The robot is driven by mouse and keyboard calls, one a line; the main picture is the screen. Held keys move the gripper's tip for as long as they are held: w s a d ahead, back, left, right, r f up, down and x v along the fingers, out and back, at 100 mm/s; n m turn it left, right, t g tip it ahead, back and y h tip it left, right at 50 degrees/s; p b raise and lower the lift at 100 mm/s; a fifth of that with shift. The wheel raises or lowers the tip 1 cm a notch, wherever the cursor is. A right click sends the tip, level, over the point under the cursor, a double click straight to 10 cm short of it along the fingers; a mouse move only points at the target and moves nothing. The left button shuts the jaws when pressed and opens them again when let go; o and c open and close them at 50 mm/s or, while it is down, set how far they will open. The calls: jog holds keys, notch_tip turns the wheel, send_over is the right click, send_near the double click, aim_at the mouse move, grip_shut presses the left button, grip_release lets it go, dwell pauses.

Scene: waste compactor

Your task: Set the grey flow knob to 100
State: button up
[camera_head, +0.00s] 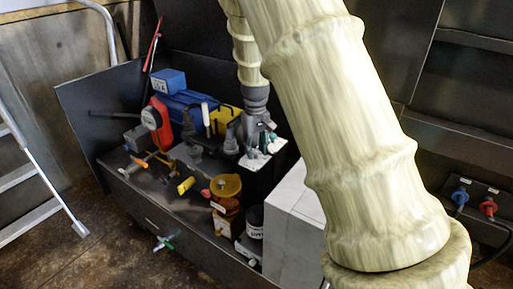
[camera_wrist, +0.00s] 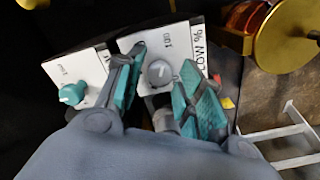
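The grey flow knob (camera_wrist: 160,73) sits on a white plate (camera_wrist: 179,36) marked "100" and "LOW %" in the wrist view. It has a light mark on its face. My gripper (camera_wrist: 165,66) has its two teal-padded fingers apart, one on each side of the grey knob. Small gaps seem to show between the pads and the knob; contact cannot be told. In the head view my gripper (camera_head: 258,137) is over the black box with the white top (camera_head: 254,161), and the grey knob cannot be made out there.
A teal knob (camera_wrist: 72,93) on a second white plate (camera_wrist: 80,68) is close beside my left finger. A yellow-topped amber device (camera_head: 226,186), a black-lidded jar (camera_head: 254,221) and a blue motor (camera_head: 188,107) stand nearby. A pale block (camera_head: 294,215) is at the right.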

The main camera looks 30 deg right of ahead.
aim_at(255, 150)
grip_shut()
jog(key=shift+r+m+p, duration=0.25)
jog(key=shift+m+p, duration=0.15)
jog(key=shift+p, duration=0.5)
jog(key=shift+f+m+p, duration=0.1)
jog(key=shift+m+p, duration=0.2)
jog(key=shift+p, duration=0.15)
jog(key=shift+f, duration=0.1)
jog(key=shift+o, duration=2.1)
grip_release()
notch_tip(255, 150, up, 12)
